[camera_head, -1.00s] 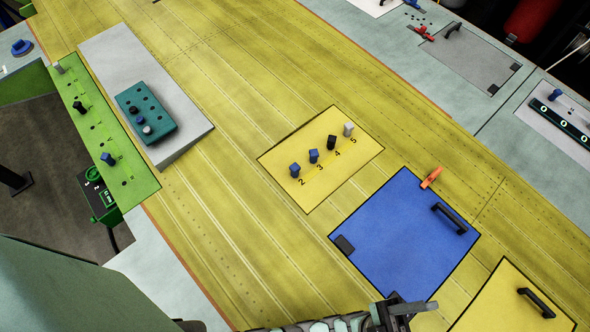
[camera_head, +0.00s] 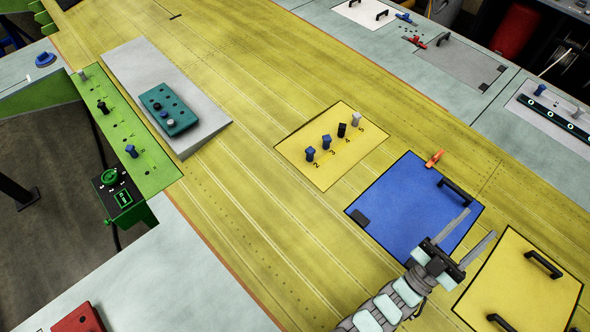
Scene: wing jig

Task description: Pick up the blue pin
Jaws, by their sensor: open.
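Two blue pins stand upright on the yellow numbered plate (camera_head: 333,178), one by the number 2 (camera_head: 310,154) and one by the number 3 (camera_head: 326,141). A black pin (camera_head: 341,130) and a grey pin (camera_head: 356,119) stand in the same row by 4 and 5. Another blue pin (camera_head: 131,152) stands on the green strip (camera_head: 150,172) at the left. My gripper (camera_head: 480,226) is open and empty over the right edge of the blue panel, apart from all the pins, to the lower right of the numbered plate.
The blue panel (camera_head: 405,205) with a black handle lies below the numbered plate, an orange clip (camera_head: 434,158) at its upper edge. A yellow panel (camera_head: 520,285) with handles lies at lower right. A teal block (camera_head: 168,110) with holes sits on a grey wedge (camera_head: 150,70).

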